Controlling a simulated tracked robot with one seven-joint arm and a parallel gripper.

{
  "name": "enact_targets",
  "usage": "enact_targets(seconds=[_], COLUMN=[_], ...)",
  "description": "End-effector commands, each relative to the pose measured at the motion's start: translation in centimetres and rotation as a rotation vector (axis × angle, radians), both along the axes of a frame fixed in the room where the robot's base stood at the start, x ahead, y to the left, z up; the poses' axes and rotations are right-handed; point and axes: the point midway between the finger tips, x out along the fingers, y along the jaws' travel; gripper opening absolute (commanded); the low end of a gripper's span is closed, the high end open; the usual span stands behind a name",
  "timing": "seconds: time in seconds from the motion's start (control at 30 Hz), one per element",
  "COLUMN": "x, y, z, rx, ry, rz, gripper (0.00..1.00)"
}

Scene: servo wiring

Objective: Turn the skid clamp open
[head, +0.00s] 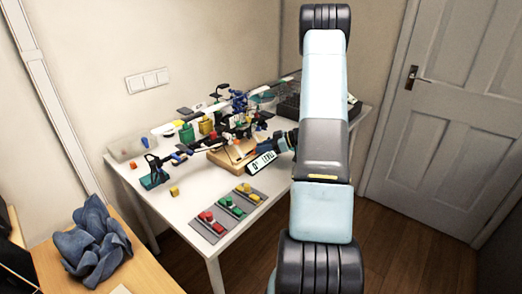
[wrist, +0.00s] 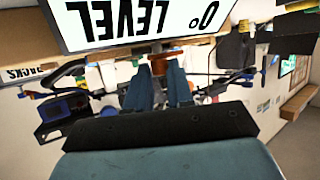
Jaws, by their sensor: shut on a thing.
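My gripper (wrist: 160,76) shows in the wrist view with its two blue-grey fingers close together, shut on a small part taken to be the skid clamp. That part is mostly hidden between the fingers, and its angle cannot be told. A white "0° LEVEL" sign (wrist: 140,22) fills the top of the wrist view, upside down, just beyond the fingers. In the head view the same sign (head: 262,162) leans at the front of a wooden skid (head: 230,157). My gripper end is beside the sign at its right, and the clamp is not distinct there.
The white table (head: 178,208) carries red, green and yellow pieces on grey plates (head: 209,224) at the front. Several coloured parts crowd the back. Bare table lies at the front left.

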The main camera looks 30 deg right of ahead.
Motion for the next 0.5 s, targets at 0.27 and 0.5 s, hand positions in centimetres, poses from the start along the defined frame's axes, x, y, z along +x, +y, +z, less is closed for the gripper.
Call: enact_targets(seconds=[0.27,0.5], x=[-0.09,-0.10], y=[0.89,0.96], z=[-0.29,-0.31], rx=[0.010,0.011], ry=[0.007,0.007], rz=[0.057,0.059], gripper=[0.00,0.00])
